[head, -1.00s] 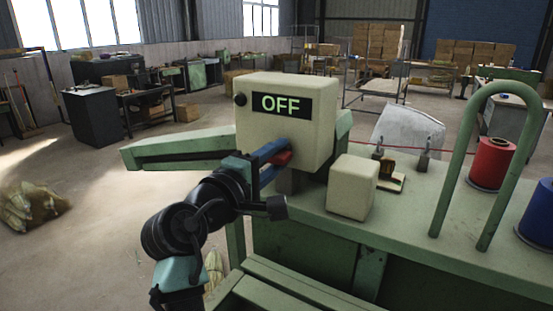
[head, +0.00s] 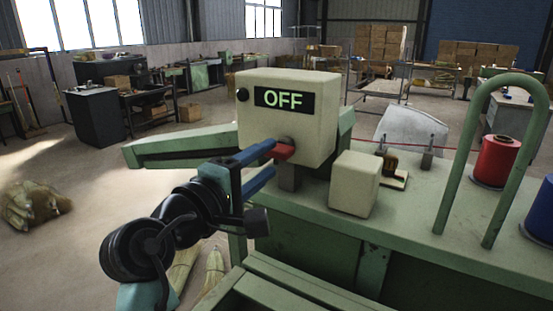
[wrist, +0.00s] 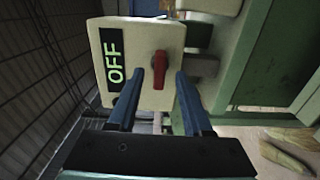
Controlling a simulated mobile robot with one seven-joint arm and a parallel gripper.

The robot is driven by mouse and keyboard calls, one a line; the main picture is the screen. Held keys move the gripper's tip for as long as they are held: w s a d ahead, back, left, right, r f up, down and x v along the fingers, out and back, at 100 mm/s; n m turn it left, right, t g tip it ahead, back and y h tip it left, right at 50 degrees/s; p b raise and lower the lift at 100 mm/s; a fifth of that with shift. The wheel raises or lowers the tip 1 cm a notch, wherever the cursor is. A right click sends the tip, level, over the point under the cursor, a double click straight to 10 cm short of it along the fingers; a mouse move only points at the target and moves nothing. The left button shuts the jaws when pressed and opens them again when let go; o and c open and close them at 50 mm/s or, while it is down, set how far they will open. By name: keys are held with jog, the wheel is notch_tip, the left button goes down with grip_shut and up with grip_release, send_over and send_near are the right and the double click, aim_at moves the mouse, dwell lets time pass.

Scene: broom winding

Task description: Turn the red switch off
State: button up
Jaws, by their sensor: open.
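The red switch (head: 284,152) is a lever on a round knob on the front of a cream control box (head: 318,118). The box's display (head: 284,98) reads OFF in green letters. My gripper (head: 270,161) has blue fingers, open, with the tips close to the switch. In the wrist view the red switch (wrist: 159,70) stands out between the two finger directions, just beyond the tips of my gripper (wrist: 168,76). I cannot tell whether a finger touches it.
A smaller cream box (head: 354,184) stands on the green machine table (head: 400,228), right of the control box. A green hoop (head: 452,160), a red spool (head: 496,160) and a blue spool (head: 541,212) are further right. A green beam (head: 180,147) extends left behind my arm.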

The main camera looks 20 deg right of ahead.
jog(key=b+v, duration=0.1)
jog(key=v, duration=0.7)
jog(key=shift+s, duration=0.1)
